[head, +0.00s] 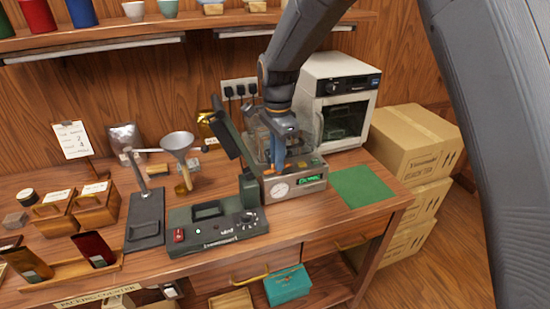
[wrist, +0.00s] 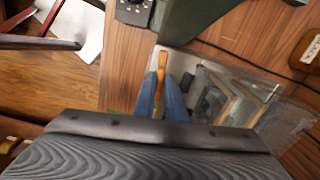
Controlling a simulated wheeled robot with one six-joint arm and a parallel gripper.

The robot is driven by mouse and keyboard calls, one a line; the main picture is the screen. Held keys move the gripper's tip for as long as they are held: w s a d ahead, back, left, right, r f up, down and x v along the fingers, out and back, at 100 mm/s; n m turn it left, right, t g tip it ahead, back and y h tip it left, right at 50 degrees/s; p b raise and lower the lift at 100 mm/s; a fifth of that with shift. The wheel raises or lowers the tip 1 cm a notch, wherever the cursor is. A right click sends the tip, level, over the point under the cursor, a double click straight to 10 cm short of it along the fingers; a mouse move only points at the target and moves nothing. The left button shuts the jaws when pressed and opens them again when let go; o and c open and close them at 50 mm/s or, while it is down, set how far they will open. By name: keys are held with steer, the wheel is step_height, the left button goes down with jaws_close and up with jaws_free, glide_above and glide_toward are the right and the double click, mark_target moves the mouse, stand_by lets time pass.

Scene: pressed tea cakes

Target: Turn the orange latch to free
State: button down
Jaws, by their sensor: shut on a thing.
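The orange latch (wrist: 162,62) is a narrow bar lying between the blue fingers of my gripper (wrist: 164,92) in the wrist view. My gripper (head: 278,165) is shut on it, with the fingers pointing down at the front of a grey machine (head: 313,186). That machine has a round gauge, a green display and a clear cover (wrist: 235,97). In the head view only small orange bits of the latch (head: 268,172) show beside the fingers. The fingers and arm hide part of the cover, and I cannot tell the latch's exact angle there.
A dark green sealer (head: 215,225) with a raised arm stands just left of the machine. A white oven (head: 335,100) is behind right. A green mat (head: 362,187) lies bare at right. Cardboard boxes (head: 415,140) are stacked beyond. A funnel stand (head: 177,145) is at left.

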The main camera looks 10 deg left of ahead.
steer(key=shift+d+r, duration=0.1)
stand_by(0.3)
steer(key=c, duration=1.8)
jaws_free()
steer(key=shift+c, duration=0.2)
steer(key=shift+r+b, duration=1.35)
steer(key=shift+r, duration=2.5)
